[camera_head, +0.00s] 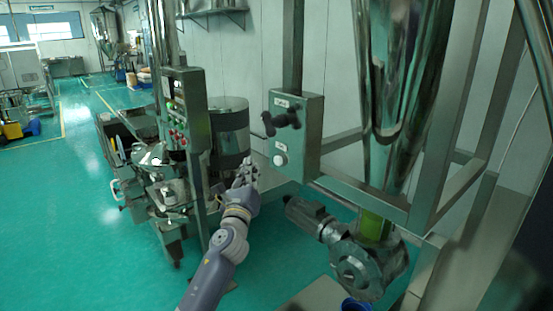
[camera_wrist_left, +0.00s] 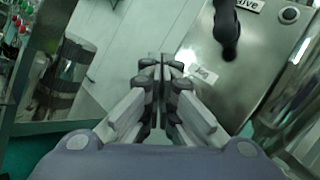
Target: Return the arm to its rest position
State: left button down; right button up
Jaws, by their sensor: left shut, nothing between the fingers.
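My left arm (camera_head: 222,258) reaches up from the bottom middle of the head view. Its gripper (camera_head: 246,172) is shut and empty, in front of the gap between the round metal drum and the grey control box. In the left wrist view the left gripper (camera_wrist_left: 160,62) has its fingers together with nothing between them. The control box (camera_head: 308,130) is to the right of the gripper, with a black rotary handle (camera_head: 281,119) and a pale button (camera_head: 280,160). The gripper looks apart from the box. My right gripper is in neither view.
A panel with coloured buttons (camera_head: 176,115) and the drum (camera_head: 230,135) stand left of the gripper. A motor unit (camera_head: 362,262) under a shiny metal hopper (camera_head: 398,75) stands at the right. Green floor (camera_head: 75,230) is open at the left.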

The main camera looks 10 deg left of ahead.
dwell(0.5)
